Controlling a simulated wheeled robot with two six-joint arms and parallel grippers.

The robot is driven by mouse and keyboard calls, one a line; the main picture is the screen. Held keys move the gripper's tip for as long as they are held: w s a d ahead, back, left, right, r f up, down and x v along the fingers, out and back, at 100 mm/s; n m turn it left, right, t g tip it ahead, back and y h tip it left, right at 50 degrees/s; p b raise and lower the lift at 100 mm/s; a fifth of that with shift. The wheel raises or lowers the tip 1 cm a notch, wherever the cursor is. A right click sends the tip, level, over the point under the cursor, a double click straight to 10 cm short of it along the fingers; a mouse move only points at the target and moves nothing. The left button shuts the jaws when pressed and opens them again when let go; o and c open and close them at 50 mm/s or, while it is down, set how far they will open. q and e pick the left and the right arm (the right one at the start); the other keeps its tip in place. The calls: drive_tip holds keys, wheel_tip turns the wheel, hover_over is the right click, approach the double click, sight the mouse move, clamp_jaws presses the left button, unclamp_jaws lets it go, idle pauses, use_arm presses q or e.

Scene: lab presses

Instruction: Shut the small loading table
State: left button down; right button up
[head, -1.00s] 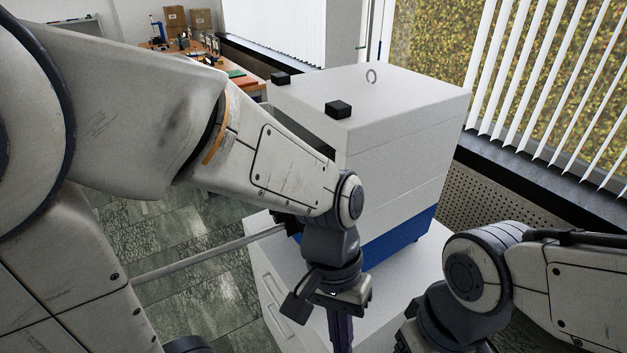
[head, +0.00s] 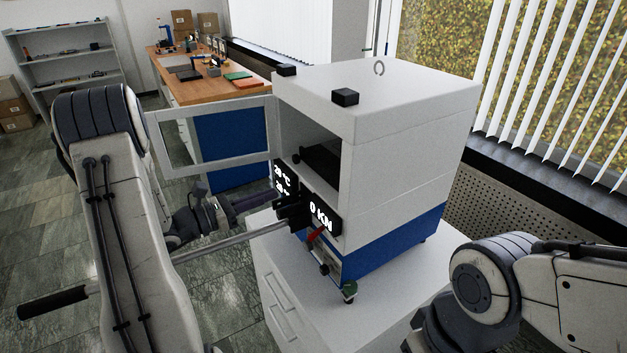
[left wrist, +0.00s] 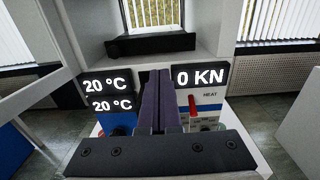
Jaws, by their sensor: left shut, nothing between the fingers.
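The press (head: 400,150) is a white and blue box with an open chamber in its front. The small loading table (head: 322,160) is a dark slab in that chamber, with a small knob on its front. It also shows in the left wrist view (left wrist: 150,45), beyond my fingers. I cannot tell exactly how far it stands out. My left gripper (head: 270,202) is in front of the press, near the displays and below the loading table's level. Its dark fingers (left wrist: 160,74) are together with nothing between them. My right gripper is out of view; only the right arm shows.
The press's framed door (head: 215,165) stands open to the left. A long lever (head: 225,243) with a dark grip passes behind my left arm. A red handle (head: 316,235) sits below the force display. A white cabinet (head: 345,325) carries the press.

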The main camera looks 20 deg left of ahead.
use_arm(q)
drive_tip(key=p, duration=0.4)
approach(324, 176)
drive_tip(key=x, duration=0.5)
drive_tip(key=shift+w+d+r, duration=0.15)
drive_tip(key=shift+w, duration=0.05)
drive_tip(key=shift+w+d, duration=0.35)
drive_tip(key=shift+w, duration=0.25)
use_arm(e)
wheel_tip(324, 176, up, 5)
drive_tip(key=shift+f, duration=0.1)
